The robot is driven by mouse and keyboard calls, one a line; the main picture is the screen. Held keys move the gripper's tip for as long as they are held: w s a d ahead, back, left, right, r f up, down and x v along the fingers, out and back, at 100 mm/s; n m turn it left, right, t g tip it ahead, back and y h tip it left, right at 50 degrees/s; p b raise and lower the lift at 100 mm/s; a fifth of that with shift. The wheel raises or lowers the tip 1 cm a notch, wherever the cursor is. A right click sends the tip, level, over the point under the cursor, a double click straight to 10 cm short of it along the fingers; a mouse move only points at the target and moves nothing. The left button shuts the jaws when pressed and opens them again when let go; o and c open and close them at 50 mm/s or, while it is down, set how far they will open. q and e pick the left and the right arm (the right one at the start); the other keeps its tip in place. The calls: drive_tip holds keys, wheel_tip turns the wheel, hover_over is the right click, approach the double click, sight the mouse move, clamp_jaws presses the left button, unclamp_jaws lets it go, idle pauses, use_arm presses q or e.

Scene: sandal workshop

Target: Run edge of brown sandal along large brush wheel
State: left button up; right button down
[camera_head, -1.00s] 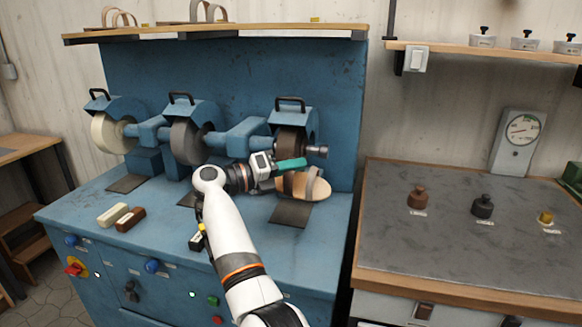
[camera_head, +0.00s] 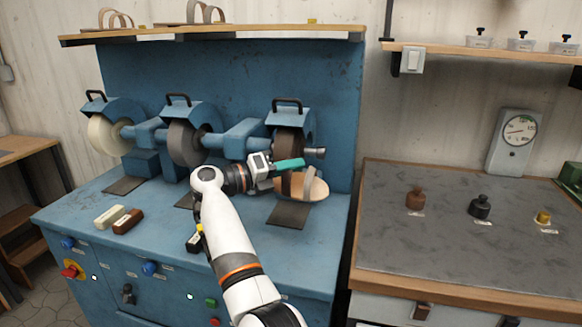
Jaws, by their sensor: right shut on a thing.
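The brown sandal (camera_head: 312,188), with a tan sole and brown straps, is at the right end of the blue machine, just below and in front of the dark brown brush wheel (camera_head: 288,143). My right gripper (camera_head: 290,165), with teal fingers, is shut on the sandal at its upper part. The gripper hides part of the sandal and the lower part of the wheel, so I cannot tell whether the sandal's edge touches the wheel. My left gripper is not in view.
A grey wheel (camera_head: 184,142) and a white wheel (camera_head: 106,136) stand left on the same machine. A white bar (camera_head: 109,216) and a brown bar (camera_head: 128,221) lie front left. A dark mat (camera_head: 288,215) lies under the sandal. A bench with small knobbed pots stands right.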

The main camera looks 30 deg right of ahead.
drive_tip(key=shift+w+a+r+b, duration=0.1)
drive_tip(key=shift+w+a+b, duration=0.15)
drive_tip(key=shift+a+b, duration=0.1)
idle(0.3)
drive_tip(key=shift+w+a+b, duration=0.35)
drive_tip(key=shift+w+a, duration=0.1)
drive_tip(key=shift+a, duration=0.1)
idle(0.4)
drive_tip(key=shift+w+f, duration=0.2)
drive_tip(key=shift+f, duration=0.15)
drive_tip(key=shift+s+r, duration=0.25)
drive_tip(key=shift+w, duration=0.15)
idle(0.6)
